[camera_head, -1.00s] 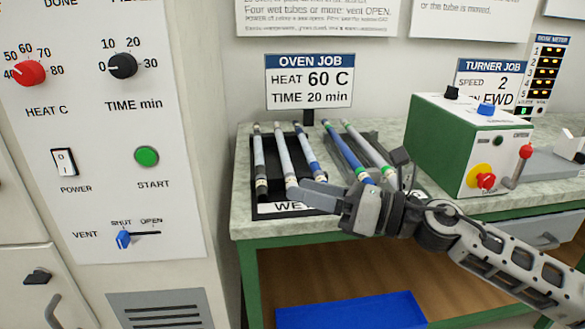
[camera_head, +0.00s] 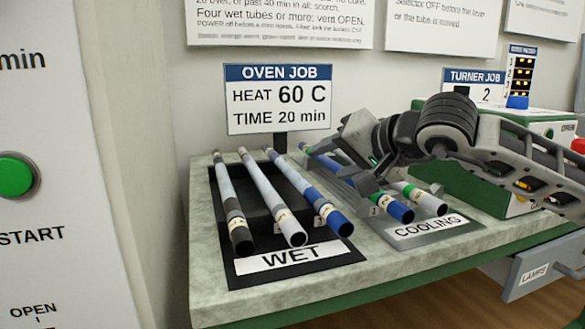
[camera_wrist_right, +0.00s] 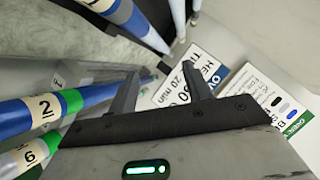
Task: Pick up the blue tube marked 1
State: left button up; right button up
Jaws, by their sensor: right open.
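A tube with a blue front end (camera_head: 312,192) lies at the right of the wet tray (camera_head: 240,274); I cannot read its number in the head view. Another blue tube (camera_head: 397,208) with a green band lies in the cooling rack (camera_head: 385,228); its label reads 2 in the right wrist view (camera_wrist_right: 20,114). A white-and-blue tube (camera_wrist_right: 135,18) crosses the top of that view, its label cut off. My right gripper (camera_head: 345,165) is above the rear of the cooling rack, right of the wet tray. Its jaws (camera_wrist_right: 162,88) are open and empty. My left gripper is out of view.
A dark-ended tube (camera_head: 233,212) and a whitish tube (camera_head: 270,195) share the wet tray. A green-banded tube (camera_head: 424,198) lies in the cooling rack. The oven job sign (camera_head: 278,100) stands behind. The green machine (camera_head: 470,180) is at right. The bench front is clear.

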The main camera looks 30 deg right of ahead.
aim_at(293, 176)
jog(key=x, duration=1.1)
jog(key=shift+d+f, duration=0.1)
jog(key=shift+f, duration=0.2)
jog(key=shift+s, duration=0.1)
jog(key=c, duration=1.1)
